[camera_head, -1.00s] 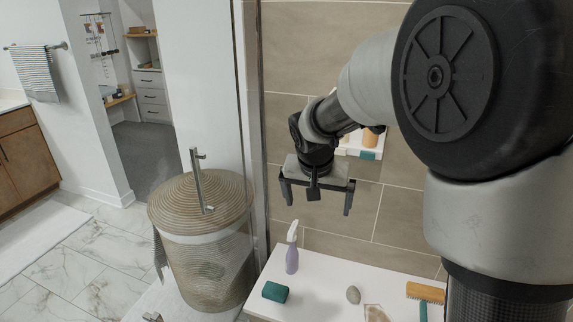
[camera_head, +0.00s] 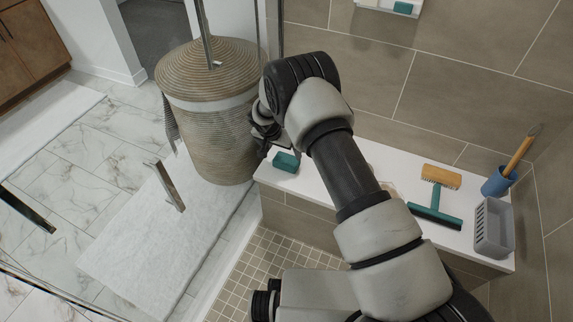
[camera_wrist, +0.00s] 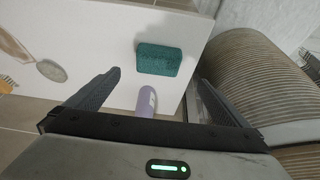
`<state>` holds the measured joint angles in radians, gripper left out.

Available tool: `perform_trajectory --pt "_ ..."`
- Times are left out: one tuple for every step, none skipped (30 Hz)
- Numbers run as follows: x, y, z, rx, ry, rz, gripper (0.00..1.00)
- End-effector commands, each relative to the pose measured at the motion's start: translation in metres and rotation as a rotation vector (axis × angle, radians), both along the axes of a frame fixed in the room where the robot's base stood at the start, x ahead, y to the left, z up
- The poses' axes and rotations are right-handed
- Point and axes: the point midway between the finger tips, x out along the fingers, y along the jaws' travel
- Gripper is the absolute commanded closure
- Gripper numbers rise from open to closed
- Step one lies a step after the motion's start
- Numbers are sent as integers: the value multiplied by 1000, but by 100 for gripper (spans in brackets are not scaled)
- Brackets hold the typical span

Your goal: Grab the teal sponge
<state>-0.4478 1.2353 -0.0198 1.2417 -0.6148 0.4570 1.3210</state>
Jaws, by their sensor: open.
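The teal sponge (camera_head: 286,162) lies at the left end of the white bench (camera_head: 300,186). In the wrist view the sponge (camera_wrist: 158,59) sits ahead of and between the two fingertips, a little beyond them. My gripper (camera_wrist: 158,80) is open and empty, above the bench with its fingers spread. In the head view my gripper is mostly hidden behind my arm, close to the sponge's left and far side. A second small teal block (camera_head: 403,8) sits in the wall niche at the top.
A purple spray bottle (camera_wrist: 146,101) is between my fingers, near the palm. A wicker hamper (camera_head: 208,110) stands left of the bench. A grey stone (camera_wrist: 51,70), brush (camera_head: 441,177), squeegee (camera_head: 434,215) and grey basket (camera_head: 492,228) are on the bench.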

Motion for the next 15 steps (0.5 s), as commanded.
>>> perform_trajectory --pt "4 -3 -15 1 2 -2 0" --pt "6 -3 -21 1 2 -2 0" --pt "9 -4 -29 1 2 -1 0" --pt "11 -5 -33 1 1 -2 0" --pt "13 -6 -38 0 1 -1 0" --pt "16 -7 -43 1 1 -1 0" --pt "17 -7 -46 0 1 0 0" --pt "18 -7 -49 0 1 0 0" --pt "20 -8 -52 0 1 0 0" --pt "20 -8 -53 0 1 0 0" --pt "21 -8 -54 1 0 0 0" --pt "22 -8 -55 1 0 0 0" --pt "22 -9 -57 1 0 0 0" --pt "23 -9 -60 0 0 0 0" --pt "24 -11 -65 -1 1 0 0"
